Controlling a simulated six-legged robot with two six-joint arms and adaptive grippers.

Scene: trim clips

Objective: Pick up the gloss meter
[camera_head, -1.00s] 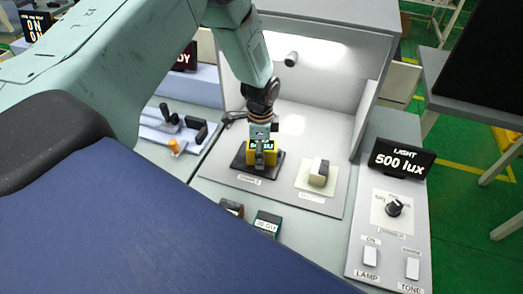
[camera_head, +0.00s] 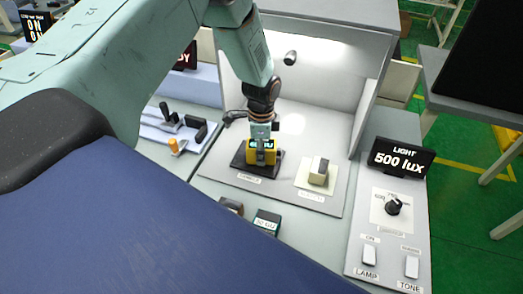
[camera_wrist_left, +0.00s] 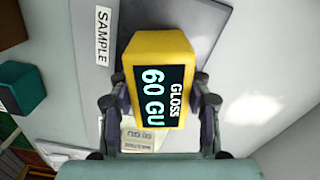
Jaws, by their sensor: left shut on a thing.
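The gloss meter (camera_head: 272,147) is a yellow block with a dark display, at the dark sample plate (camera_head: 240,164) inside the light booth. In the left wrist view the gloss meter (camera_wrist_left: 160,48) fills the middle, and its display reads "GLOSS 60 GU". My left gripper (camera_head: 263,158) is shut on it, with one finger on each side in the wrist view (camera_wrist_left: 160,98). I cannot tell whether its underside touches the plate. My right gripper is not in view.
A pale pad (camera_head: 303,188) with a cream and dark block (camera_head: 319,171) lies right of the plate. Two small dark blocks, one green-topped (camera_head: 267,221), sit in front. The booth wall (camera_head: 368,95) stands close on the right, beside a lamp panel (camera_head: 387,240).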

